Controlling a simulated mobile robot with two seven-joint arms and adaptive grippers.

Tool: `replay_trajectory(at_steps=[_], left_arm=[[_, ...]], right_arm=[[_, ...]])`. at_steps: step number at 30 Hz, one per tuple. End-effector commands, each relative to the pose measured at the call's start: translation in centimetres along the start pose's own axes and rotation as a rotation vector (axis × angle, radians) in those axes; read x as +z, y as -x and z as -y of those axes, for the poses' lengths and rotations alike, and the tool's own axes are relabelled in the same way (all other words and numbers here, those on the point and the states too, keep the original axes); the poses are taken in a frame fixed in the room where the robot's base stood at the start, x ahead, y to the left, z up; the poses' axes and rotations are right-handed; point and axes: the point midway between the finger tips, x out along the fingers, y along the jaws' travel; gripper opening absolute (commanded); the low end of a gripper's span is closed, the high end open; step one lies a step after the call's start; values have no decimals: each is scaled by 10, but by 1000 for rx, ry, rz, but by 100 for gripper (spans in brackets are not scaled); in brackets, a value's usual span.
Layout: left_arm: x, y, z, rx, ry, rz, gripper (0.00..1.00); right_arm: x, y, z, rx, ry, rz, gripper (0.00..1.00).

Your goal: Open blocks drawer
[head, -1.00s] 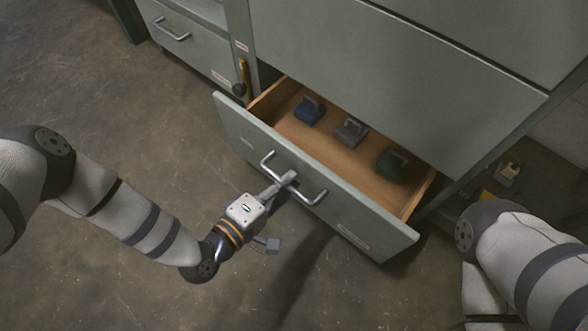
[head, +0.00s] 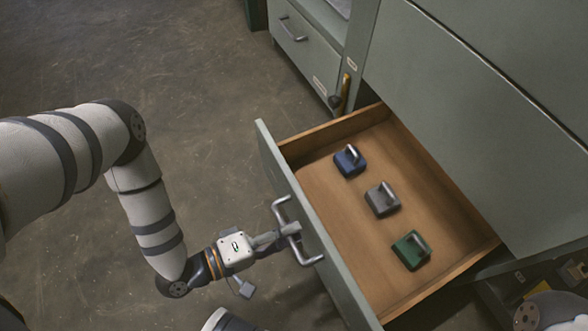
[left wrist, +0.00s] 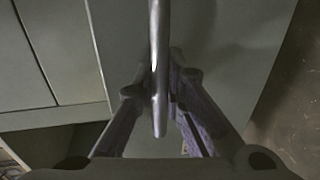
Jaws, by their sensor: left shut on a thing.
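The blocks drawer (head: 312,232) stands well out of the grey-green cabinet, its wooden inside in plain view. In it lie a blue block (head: 350,161), a grey block (head: 382,199) and a green block (head: 411,250), each with a handle on top. My left gripper (head: 284,233) is shut on the drawer's metal bar handle (head: 281,212). In the left wrist view the handle (left wrist: 158,75) runs between the two fingers (left wrist: 160,112). My right gripper is not in view.
The cabinet (head: 465,110) fills the right side. Another drawer (head: 303,50), closed, is at the top. Bare concrete floor (head: 190,60) lies open on the left. Some small items (head: 575,270) sit low at the right edge.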

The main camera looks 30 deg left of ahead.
Motion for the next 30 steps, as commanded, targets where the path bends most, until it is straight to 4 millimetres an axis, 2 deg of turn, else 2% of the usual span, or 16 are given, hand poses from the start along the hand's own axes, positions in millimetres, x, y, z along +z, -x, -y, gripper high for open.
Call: replay_trajectory(at_steps=[8,9,12,21,23,25,30], left_arm=[[1,0,-1,2,1,2,0],[1,0,-1,2,1,2,12],[0,0,-1,2,0,1,31],[0,2,0,0,0,1,31],[0,8,0,-1,0,0,31],[0,23,1,-4,1,0,31],[0,70,1,-5,2,-1,31]], right_arm=[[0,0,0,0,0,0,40],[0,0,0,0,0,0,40],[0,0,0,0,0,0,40],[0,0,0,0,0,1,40],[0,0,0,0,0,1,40],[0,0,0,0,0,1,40],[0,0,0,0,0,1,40]])
